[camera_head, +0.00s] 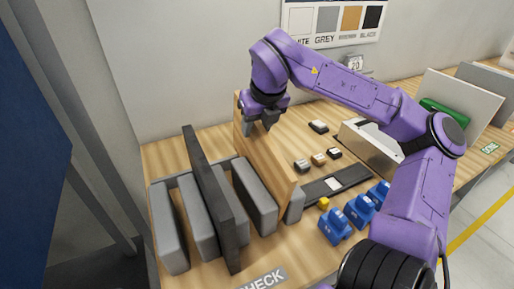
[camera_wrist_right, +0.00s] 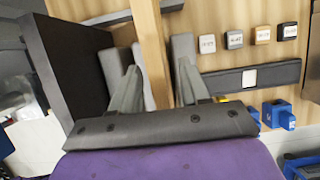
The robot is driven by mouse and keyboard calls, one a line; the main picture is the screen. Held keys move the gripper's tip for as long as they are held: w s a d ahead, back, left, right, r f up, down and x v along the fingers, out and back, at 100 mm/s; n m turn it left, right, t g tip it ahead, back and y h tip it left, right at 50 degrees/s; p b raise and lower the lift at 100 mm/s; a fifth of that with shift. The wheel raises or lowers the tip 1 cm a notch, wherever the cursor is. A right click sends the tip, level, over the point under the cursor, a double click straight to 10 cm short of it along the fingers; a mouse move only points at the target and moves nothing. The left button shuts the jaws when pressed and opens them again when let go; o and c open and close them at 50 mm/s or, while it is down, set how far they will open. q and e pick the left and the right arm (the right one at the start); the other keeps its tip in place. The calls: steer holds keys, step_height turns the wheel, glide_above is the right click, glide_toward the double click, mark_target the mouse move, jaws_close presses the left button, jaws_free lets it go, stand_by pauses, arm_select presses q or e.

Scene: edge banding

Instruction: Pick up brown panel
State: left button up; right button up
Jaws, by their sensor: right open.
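The brown panel (camera_head: 266,150) is a light wood-coloured board standing upright on edge in the grey slotted rack (camera_head: 170,235), to the right of a black panel. My right gripper (camera_head: 262,124) is at the panel's upper far part, pointing down. In the right wrist view, my right gripper (camera_wrist_right: 160,82) has its two fingers apart, with the brown panel (camera_wrist_right: 150,42) running edge-on between them. Contact with the panel faces cannot be made out. My left gripper is not in view.
A black panel (camera_head: 212,205) stands in the rack's left part. Small labelled blocks (camera_head: 318,159), a dark strip (camera_head: 338,184) and blue clamps (camera_head: 337,226) lie right of the brown panel. A grey-white box (camera_head: 365,145) stands farther right. The wall is close behind.

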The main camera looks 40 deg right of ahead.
jaws_close()
steer(key=shift+r, duration=0.1)
stand_by(1.2)
